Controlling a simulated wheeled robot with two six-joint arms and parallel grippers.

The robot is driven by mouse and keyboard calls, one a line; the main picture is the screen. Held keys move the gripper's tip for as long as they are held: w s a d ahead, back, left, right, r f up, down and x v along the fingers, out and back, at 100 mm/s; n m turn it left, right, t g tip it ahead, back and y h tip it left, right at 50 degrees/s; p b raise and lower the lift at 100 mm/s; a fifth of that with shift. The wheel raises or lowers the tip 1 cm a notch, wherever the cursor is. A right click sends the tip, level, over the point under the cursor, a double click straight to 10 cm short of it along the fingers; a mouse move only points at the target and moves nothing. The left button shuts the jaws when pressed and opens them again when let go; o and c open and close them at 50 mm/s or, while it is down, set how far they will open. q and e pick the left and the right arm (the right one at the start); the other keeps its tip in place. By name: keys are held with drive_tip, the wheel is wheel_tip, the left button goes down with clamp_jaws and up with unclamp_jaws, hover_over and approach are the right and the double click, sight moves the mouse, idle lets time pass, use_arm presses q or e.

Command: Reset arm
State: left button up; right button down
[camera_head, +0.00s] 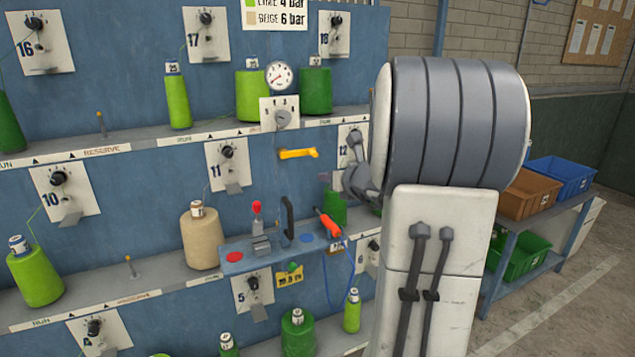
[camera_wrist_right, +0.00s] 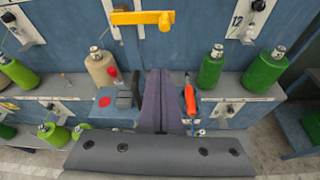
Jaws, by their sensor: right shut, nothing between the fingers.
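My right arm fills the right half of the head view, its white and grey links standing in front of the blue rack. My right gripper (camera_head: 328,178) is small and mostly hidden behind the wrist there. In the right wrist view the gripper (camera_wrist_right: 160,74) shows two purple fingers pressed together, with nothing between them. It points towards the small blue shelf (camera_wrist_right: 108,108), apparently above or in front of it. The red-handled tool (camera_wrist_right: 190,100) is just right of the fingers, and the black handle (camera_wrist_right: 137,88) is just left. My left gripper is not in view.
The blue shelf also carries a red-knobbed lever (camera_head: 257,208). A yellow handle (camera_head: 298,153) sticks out above it. A beige cone (camera_head: 202,238) and several green cones stand on the rack shelves. Brown (camera_head: 530,193) and blue (camera_head: 562,176) bins sit on a side table at right.

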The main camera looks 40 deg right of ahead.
drive_tip(key=shift+v, duration=1.75)
drive_tip(key=a+f+n+g+y, duration=0.2)
drive_tip(key=a+f+n+y, duration=0.15)
drive_tip(key=a+n, duration=0.7)
drive_tip(key=a+f+n+g+y, duration=0.2)
drive_tip(key=a+n+y, duration=0.3)
drive_tip(key=a, duration=1)
drive_tip(key=s+a+f+n+g+y, duration=0.1)
drive_tip(key=s+a+f+n+g, duration=0.3)
drive_tip(key=a+n, duration=0.5)
drive_tip(key=s+a+f+n+g+h, duration=0.2)
drive_tip(key=s+a+f+n+g, duration=0.1)
drive_tip(key=s+n, duration=0.7)
drive_tip(key=s+a+f+n+g+h, duration=0.3)
drive_tip(key=s+n, duration=0.8)
drive_tip(key=n, duration=0.1)
drive_tip(key=shift+f+h, duration=0.15)
drive_tip(key=shift+h, duration=0.2)
drive_tip(key=shift+a+n, duration=0.1)
drive_tip(key=shift+n, duration=0.15)
